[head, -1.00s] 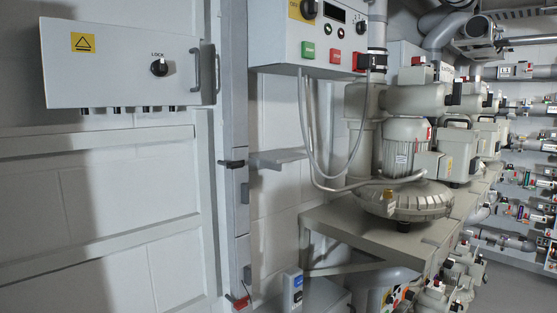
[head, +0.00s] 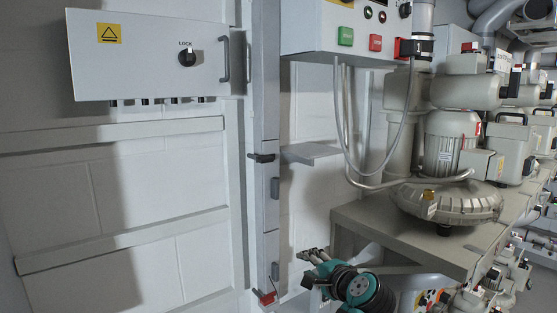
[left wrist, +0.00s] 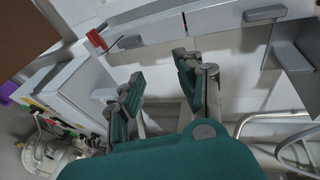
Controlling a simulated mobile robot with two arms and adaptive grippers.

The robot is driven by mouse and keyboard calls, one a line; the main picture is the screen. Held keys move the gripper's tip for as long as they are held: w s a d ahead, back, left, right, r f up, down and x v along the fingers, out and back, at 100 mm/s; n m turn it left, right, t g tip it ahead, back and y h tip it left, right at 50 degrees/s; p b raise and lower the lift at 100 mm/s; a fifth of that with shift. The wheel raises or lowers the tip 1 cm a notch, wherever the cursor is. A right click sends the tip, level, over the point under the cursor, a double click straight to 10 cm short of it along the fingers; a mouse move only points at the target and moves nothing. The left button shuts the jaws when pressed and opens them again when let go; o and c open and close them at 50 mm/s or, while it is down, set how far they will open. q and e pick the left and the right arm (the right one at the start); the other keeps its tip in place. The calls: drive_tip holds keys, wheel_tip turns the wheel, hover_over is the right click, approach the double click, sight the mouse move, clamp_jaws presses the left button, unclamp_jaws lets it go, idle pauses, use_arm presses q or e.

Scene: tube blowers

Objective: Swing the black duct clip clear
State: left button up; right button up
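The black duct clip (head: 262,157) sticks out sideways from the tall grey vertical duct (head: 267,100), above two grey clips. My left gripper (head: 306,267) is low in the head view, right of the duct's lower end and well below the black clip. Its fingers are apart with nothing between them; the left wrist view shows the same open fingers (left wrist: 155,72). The black clip cannot be made out in the left wrist view. My right gripper is not in view.
Grey clips (head: 275,188) and a red clip (head: 266,297) sit lower on the duct. A small shelf (head: 312,152) juts out right of it. A control box with hanging cables (head: 345,35) and a blower on a bench (head: 445,203) stand right. A panel box (head: 150,58) hangs left.

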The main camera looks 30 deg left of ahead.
use_arm(q)
wheel_tip(320, 180, up, 15)
drive_tip(key=d+n+y, duration=0.1)
drive_tip(key=y, duration=0.2)
drive_tip(key=n+g+y, duration=0.1)
drive_tip(key=y, duration=0.1)
approach(268, 161)
drive_tip(key=p+x, duration=0.8)
drive_tip(key=shift+r, duration=0.15)
drive_tip(key=shift+w+a, duration=0.2)
drive_tip(key=shift+a, duration=0.25)
clamp_jaws()
